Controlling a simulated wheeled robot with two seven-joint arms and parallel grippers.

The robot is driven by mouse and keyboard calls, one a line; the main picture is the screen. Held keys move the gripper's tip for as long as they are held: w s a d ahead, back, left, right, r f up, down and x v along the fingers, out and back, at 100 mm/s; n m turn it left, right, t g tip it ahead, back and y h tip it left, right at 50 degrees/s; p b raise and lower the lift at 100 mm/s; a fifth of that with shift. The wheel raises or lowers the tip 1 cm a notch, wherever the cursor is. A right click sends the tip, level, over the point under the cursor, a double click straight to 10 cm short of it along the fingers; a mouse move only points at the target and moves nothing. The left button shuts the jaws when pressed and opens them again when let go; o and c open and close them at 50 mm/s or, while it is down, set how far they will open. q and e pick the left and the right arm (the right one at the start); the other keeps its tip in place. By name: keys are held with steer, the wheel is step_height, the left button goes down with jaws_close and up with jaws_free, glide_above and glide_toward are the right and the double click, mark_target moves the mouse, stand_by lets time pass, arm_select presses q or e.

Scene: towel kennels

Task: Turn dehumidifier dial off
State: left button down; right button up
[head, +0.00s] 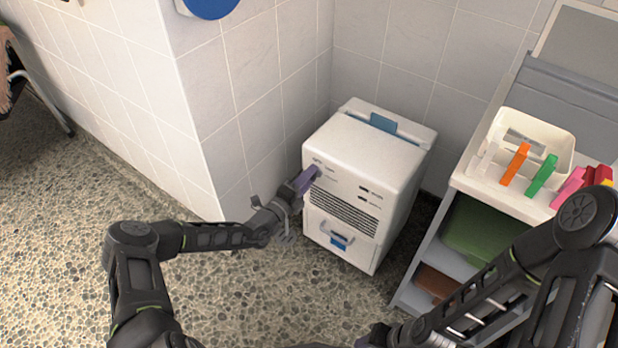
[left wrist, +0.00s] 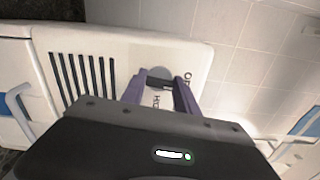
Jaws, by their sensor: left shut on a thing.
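The white dehumidifier (head: 365,160) stands on the floor in the wall corner, with a dark slatted grille and a drawer with a handle on its front. My left gripper (head: 307,178) is at the upper left of that front, its purple fingers against the panel. In the left wrist view its fingers (left wrist: 165,82) are shut on the grey dial (left wrist: 160,74), one on each side. Partly hidden printed labels lie beside the dial. In the head view the dial is hidden by the gripper. My right gripper is barely visible at the bottom edge; its jaws cannot be made out.
A grey shelf cart (head: 452,187) stands right of the dehumidifier, carrying a cream tray (head: 555,130) and several coloured clips. A green item (head: 480,232) lies on its shelf. A tiled wall corner (head: 210,130) is close left of my left gripper. The pebbled floor in front is clear.

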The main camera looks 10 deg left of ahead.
arm_select(q)
steer(key=shift+n, duration=0.6)
steer(key=c, duration=0.9)
jaws_free()
steer(key=p+v, duration=0.1)
steer(key=v, duration=0.6)
steer(key=shift+s+p, duration=0.35)
steer(key=shift+p, duration=0.05)
